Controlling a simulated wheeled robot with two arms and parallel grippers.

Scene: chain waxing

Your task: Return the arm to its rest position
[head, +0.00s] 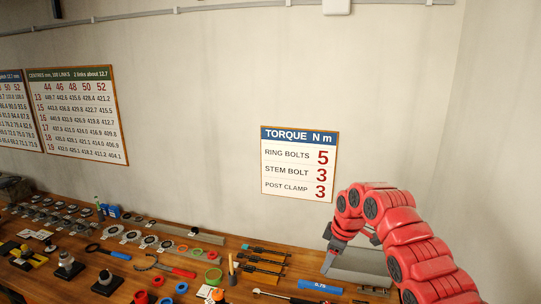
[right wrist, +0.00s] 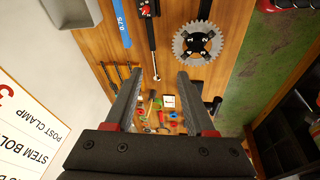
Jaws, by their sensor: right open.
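My right arm, red with black joints, comes in from the lower right in the head view. Its gripper (head: 335,257) points down over the right part of the workbench (head: 225,244). In the right wrist view the two dark fingers of the right gripper (right wrist: 160,88) stand wide apart, with nothing held between them. The bench top and small items lie beyond the fingertips. My left gripper is in neither view.
Several tools, rings and sprockets cover the bench. A toothed chainring (right wrist: 181,44) and a blue 0.75 strip (head: 320,286) lie near the right gripper. A grey tray (head: 360,265) stands behind it. A torque sign (head: 300,163) hangs on the wall.

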